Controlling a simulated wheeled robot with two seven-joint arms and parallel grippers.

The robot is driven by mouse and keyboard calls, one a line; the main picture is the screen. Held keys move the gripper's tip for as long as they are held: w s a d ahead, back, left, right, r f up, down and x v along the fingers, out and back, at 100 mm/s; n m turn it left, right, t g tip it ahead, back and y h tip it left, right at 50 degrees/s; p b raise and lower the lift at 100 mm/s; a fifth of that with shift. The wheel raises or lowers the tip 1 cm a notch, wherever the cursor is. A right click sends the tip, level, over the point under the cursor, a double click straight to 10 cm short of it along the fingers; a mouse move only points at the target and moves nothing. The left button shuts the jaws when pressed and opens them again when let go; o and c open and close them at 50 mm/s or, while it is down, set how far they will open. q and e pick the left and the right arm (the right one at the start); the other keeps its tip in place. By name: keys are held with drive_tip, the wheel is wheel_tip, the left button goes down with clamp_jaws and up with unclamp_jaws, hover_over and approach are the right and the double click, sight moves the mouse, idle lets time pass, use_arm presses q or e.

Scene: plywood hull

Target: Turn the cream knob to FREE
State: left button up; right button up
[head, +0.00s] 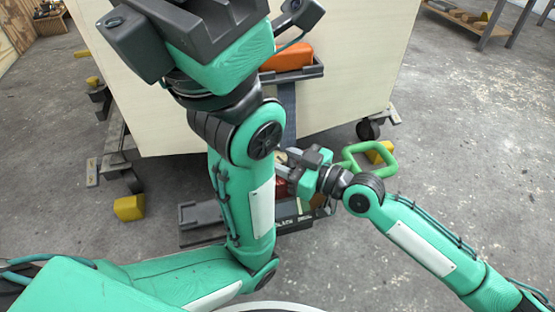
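I cannot make out the cream knob or any FREE marking in the head view. My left gripper (210,28) is large and close to the camera at the top. It is cut off by the upper edge, and it covers part of the pale plywood hull (365,60). Its fingertips do not show clearly. My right gripper (292,172) is low in front of the hull, right of my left arm and pointing left. Its tips are small and partly hidden by my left arm, so I cannot tell what lies between them.
An orange object (288,58) sits on a dark ledge (300,76) on the hull. A green loop handle (385,160) is beside my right wrist. Yellow blocks (129,207) lie by the hull's wheels. A wooden bench (478,18) stands far right. Concrete floor at the right is open.

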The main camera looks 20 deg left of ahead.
drive_tip(key=o, duration=1)
drive_tip(key=b+v, duration=0.1)
drive_tip(key=v, duration=1.2)
drive_tip(key=shift+d, duration=0.35)
drive_tip(key=shift+s+r, duration=0.1)
